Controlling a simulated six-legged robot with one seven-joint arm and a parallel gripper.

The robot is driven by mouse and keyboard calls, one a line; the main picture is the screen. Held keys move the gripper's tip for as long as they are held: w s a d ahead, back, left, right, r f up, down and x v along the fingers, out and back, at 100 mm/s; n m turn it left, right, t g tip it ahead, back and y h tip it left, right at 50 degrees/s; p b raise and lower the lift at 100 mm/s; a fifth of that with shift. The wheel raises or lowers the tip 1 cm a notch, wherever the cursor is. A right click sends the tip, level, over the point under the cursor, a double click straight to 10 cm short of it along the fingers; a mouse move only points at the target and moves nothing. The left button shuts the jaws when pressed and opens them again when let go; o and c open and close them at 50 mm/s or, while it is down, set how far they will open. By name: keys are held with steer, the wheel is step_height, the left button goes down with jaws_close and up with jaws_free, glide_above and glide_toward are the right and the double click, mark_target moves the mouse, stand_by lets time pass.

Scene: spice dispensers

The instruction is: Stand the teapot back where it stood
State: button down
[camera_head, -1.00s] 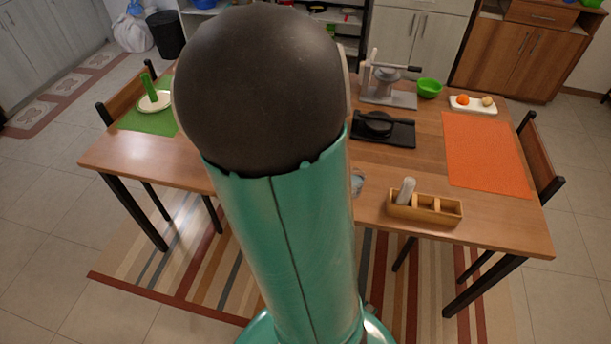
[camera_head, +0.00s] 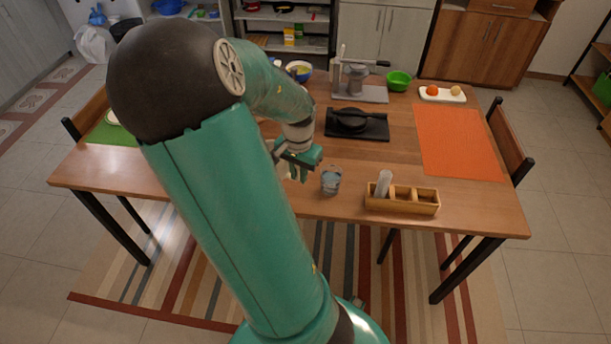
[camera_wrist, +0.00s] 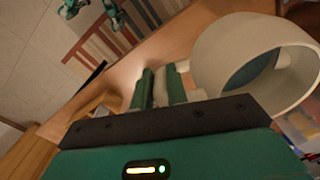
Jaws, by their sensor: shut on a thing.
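My gripper (camera_head: 292,170) is over the near-middle part of the table. In the wrist view my gripper's green fingers (camera_wrist: 160,88) are shut on a pale piece. Right beside the fingers is a large cream vessel (camera_wrist: 217,62), tilted in the picture with its round open mouth showing. It looks like the teapot held by its handle, though the join is hard to make out. In the head view my arm hides this vessel. I cannot tell whether it touches the table.
A blue-grey glass (camera_head: 331,181) stands just right of my gripper. A wooden divided box (camera_head: 402,206) is further right. A black tray (camera_head: 375,130) with a dark round object lies behind. A grey press-like device (camera_head: 355,80), green bowl (camera_head: 398,80) and orange mat (camera_head: 460,140) are beyond.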

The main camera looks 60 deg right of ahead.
steer(key=d+f, duration=0.2)
steer(key=w+d+f, duration=0.1)
steer(key=d+f, duration=0.1)
steer(key=w+d+f, duration=0.1)
steer(key=d+f, duration=0.1)
steer(key=d, duration=0.1)
steer(key=shift+w+f, duration=0.1)
steer(key=shift+f, duration=0.3)
steer(key=shift+d+f, duration=0.2)
steer(key=shift+f, duration=1.55)
steer(key=shift+f, duration=0.15)
steer(key=c, duration=1.4)
jaws_free()
